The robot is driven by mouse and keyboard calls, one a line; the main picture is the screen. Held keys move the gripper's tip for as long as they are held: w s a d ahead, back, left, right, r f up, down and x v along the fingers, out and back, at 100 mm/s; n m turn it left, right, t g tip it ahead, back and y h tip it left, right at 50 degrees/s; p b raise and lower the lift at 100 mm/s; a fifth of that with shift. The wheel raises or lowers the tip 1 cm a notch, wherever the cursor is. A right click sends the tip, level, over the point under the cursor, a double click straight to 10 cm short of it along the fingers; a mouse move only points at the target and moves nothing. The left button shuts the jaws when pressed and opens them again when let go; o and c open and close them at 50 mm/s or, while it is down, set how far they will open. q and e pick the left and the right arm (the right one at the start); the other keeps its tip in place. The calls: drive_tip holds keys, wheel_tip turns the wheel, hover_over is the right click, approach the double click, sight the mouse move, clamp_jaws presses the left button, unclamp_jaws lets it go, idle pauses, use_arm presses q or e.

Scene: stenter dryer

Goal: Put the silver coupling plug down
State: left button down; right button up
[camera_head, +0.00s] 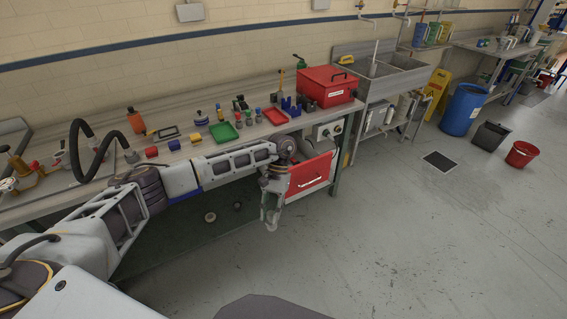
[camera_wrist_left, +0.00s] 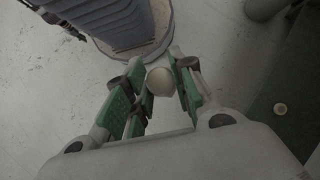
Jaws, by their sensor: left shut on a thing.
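My left gripper (camera_head: 270,216) hangs pointing down in front of the workbench, beside the red drawer front and over the open floor. In the left wrist view my left gripper (camera_wrist_left: 158,88) has its green-sided fingers closed around a pale, rounded piece, the silver coupling plug (camera_wrist_left: 160,80). Only the plug's rounded end shows there; the fingers hide its sides. In the head view the plug is too small to tell apart from the fingertips. My right gripper is not in view.
The workbench (camera_head: 228,144) carries a green tray (camera_head: 223,132), a red tray (camera_head: 276,116), a red toolbox (camera_head: 328,86) and several small parts. A red drawer (camera_head: 310,176) is under its right end. A sink, blue barrel (camera_head: 463,109) and red bucket (camera_head: 520,154) stand right.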

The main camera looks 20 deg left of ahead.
use_arm(q)
drive_tip(key=shift+w+a+f+n+h, duration=0.1)
drive_tip(key=shift+a+n+h, duration=0.1)
drive_tip(key=shift+n+h, duration=0.25)
drive_tip(key=shift+w+f+n+h, duration=0.1)
drive_tip(key=shift+w+n+h, duration=0.35)
drive_tip(key=shift+n, duration=0.5)
drive_tip(key=w+a+r+n+t, duration=0.6)
drive_tip(key=a+n, duration=0.3)
drive_tip(key=n, duration=0.5)
drive_tip(key=w+a+r+n+t, duration=0.6)
drive_tip(key=a+n, duration=0.3)
drive_tip(key=n, duration=0.5)
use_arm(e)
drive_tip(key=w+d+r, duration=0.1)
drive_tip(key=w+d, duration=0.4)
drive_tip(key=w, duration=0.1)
use_arm(q)
wheel_tip(320, 180, down, 8)
drive_tip(key=t+b, duration=0.1)
drive_tip(key=b, duration=0.6)
drive_tip(key=shift+w+f, duration=0.15)
drive_tip(key=shift+f, duration=0.05)
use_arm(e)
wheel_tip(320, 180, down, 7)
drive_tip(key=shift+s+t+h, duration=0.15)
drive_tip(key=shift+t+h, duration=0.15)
